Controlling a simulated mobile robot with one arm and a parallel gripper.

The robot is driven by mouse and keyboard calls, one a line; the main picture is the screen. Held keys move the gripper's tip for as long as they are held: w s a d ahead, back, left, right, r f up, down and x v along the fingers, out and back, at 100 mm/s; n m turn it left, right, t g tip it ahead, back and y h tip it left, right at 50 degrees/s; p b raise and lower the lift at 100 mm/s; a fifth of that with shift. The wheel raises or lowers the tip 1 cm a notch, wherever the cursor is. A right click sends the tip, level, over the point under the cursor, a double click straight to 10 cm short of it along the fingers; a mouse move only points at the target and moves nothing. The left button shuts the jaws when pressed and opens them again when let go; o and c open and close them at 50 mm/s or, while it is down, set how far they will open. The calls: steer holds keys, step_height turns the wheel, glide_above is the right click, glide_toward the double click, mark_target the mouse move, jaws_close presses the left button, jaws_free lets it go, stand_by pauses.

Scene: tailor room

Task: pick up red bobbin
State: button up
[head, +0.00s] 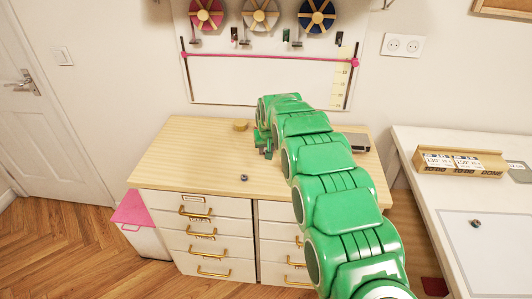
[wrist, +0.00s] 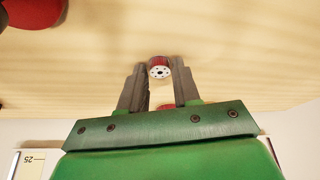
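The red bobbin (wrist: 159,67), with a white holed end face, shows in the wrist view between the tips of my gripper's two fingers (wrist: 160,72). The grey fingers stand apart, with a narrow gap visible on each side of the bobbin. In the head view my gripper (head: 265,145) is low over the wooden top of the drawer cabinet (head: 190,155), partly hidden by my green arm. I cannot make out the red bobbin in the head view.
A small dark spool (head: 244,178) and a tan round object (head: 240,125) are on the cabinet top. A dark grey box (head: 358,142) is right of my arm. A red rounded object (wrist: 38,12) shows in the wrist view. The cabinet top's left side is clear.

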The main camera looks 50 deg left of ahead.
jaws_close()
steer(key=shift+r, duration=1.35)
steer(key=shift+v, duration=1.2)
steer(key=s+d+r, duration=0.6)
steer(key=d+r, duration=0.2)
steer(key=d, duration=0.3)
steer(key=shift+s, duration=0.4)
